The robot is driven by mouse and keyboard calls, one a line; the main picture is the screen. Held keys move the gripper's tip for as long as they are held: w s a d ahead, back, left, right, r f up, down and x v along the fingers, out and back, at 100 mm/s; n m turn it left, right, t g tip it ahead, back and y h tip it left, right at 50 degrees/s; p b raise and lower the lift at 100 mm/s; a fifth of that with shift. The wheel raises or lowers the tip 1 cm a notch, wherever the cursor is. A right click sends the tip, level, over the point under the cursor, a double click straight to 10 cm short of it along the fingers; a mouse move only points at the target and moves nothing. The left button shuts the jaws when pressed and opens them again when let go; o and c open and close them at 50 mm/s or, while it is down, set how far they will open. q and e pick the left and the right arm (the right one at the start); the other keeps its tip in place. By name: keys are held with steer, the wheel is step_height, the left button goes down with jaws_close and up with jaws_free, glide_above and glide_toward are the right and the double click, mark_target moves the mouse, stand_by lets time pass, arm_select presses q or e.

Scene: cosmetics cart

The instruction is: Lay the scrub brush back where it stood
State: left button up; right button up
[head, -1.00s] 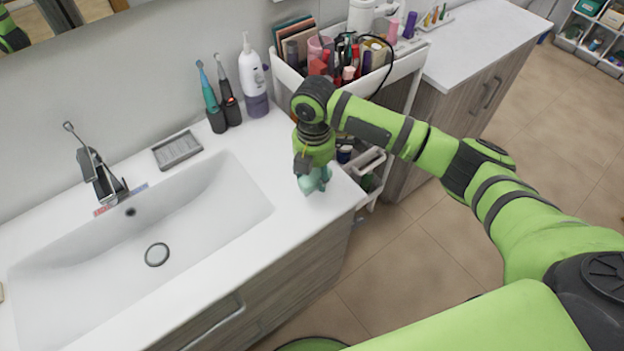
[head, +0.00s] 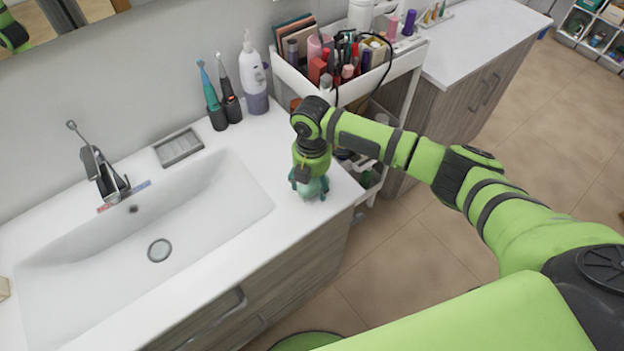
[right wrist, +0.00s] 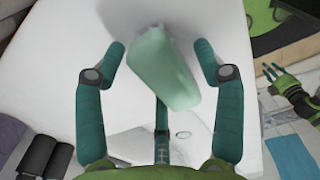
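The scrub brush (head: 311,187), a pale mint-green body, is on the white counter (head: 262,150) right of the sink, beneath my right gripper. The gripper hides most of it in the head view, and its bristles do not show. In the right wrist view the brush (right wrist: 162,65) lies slantwise between the teal fingers. My right gripper (head: 309,190) points down around it; its fingers (right wrist: 160,52) are spread, with gaps at both sides of the brush. My left gripper (right wrist: 272,72) shows small at the right of the wrist view, fingers apart and empty.
The sink (head: 130,240) lies to the left. Toothbrushes in dark holders (head: 232,108) and a white-purple bottle (head: 255,80) stand at the back. A loaded white cart (head: 400,68) is behind my right arm. Counter left of the gripper is clear.

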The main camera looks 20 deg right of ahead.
step_height(320, 180, up, 12)
steer(key=b, duration=0.2)
steer(key=shift+r, duration=0.2)
stand_by(0.3)
